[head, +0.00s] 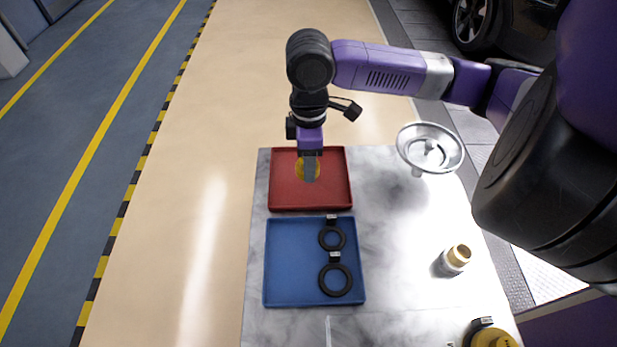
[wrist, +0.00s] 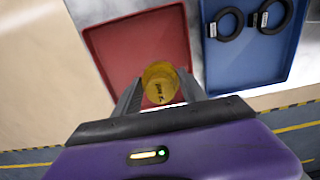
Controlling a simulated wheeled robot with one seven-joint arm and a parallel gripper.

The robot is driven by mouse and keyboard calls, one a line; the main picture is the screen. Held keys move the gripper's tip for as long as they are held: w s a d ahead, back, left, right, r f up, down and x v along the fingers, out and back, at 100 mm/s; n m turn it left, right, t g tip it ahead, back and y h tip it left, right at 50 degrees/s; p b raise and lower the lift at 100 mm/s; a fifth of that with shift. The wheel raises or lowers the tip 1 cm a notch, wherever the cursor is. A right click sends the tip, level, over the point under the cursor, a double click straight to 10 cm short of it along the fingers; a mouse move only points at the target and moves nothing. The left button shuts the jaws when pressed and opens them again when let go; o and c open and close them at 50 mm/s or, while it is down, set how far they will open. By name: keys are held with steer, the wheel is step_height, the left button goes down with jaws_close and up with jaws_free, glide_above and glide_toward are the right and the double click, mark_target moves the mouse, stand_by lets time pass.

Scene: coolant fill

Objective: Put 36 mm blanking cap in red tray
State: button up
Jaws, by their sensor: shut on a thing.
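A yellow cap (wrist: 160,84) with dark marking is held between the fingers of my gripper (wrist: 161,90) in the wrist view. In the head view my gripper (head: 310,172) points down over the red tray (head: 284,196), and a yellow edge of the cap (head: 299,168) shows beside the fingers. The red tray also shows in the wrist view (wrist: 115,50), behind the cap. The cap appears to be above or within the tray; its exact height over the floor cannot be told. No other thing shows in the red tray.
A blue tray (head: 285,290) with two black rings (head: 332,238) (head: 335,280) lies just in front of the red tray. A metal funnel (head: 430,148), a small gold-topped fitting (head: 458,256) and another yellow cap (head: 492,338) are to the right. The bench between them is clear.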

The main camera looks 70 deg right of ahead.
mark_target(309, 188)
steer(key=shift+f, duration=3.25)
steer(key=shift+f, duration=0.1)
steer(key=shift+f, duration=0.15)
steer(key=o, duration=1.3)
steer(key=shift+o, duration=0.2)
step_height(309, 188, up, 13)
steer(key=shift+f, duration=0.2)
